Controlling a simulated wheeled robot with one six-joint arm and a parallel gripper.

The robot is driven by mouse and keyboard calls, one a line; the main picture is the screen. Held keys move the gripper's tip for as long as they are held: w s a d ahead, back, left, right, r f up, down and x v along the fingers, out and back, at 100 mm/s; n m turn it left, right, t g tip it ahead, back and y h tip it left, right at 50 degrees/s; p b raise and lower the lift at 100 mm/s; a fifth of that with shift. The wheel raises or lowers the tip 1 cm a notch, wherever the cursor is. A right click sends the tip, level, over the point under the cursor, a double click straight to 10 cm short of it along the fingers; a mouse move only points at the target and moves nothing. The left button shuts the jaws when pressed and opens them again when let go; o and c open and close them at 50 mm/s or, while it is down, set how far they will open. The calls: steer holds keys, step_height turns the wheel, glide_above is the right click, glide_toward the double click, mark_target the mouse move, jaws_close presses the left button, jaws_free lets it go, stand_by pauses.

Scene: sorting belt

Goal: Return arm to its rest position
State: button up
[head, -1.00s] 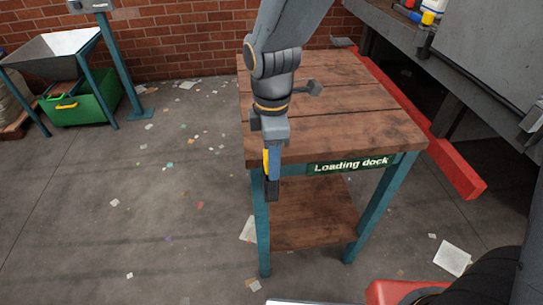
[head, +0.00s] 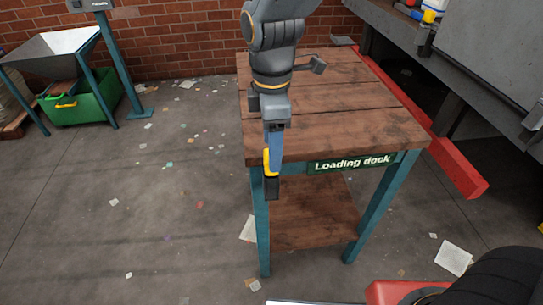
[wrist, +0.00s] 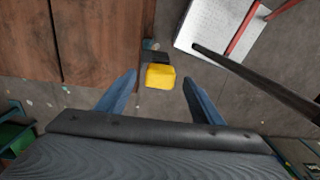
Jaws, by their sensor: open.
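My gripper (head: 272,165) points down at the front left corner of the wooden table (head: 340,105), below its top edge. In the wrist view its two blue fingers (wrist: 160,82) are spread apart. A yellow block-like piece (wrist: 160,76) with a dark part behind it shows between the fingertips, with gaps on both sides. In the head view the yellow piece (head: 267,161) and a black part below it show at the fingers. I cannot tell what supports it. My arm reaches up over the table and out of the top of the head view.
A red beam (head: 455,170) runs along the right. A green bin (head: 85,108) stands under a hopper at far left. The floor at left is open, with scattered paper scraps.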

steer(key=shift+r, duration=1.7)
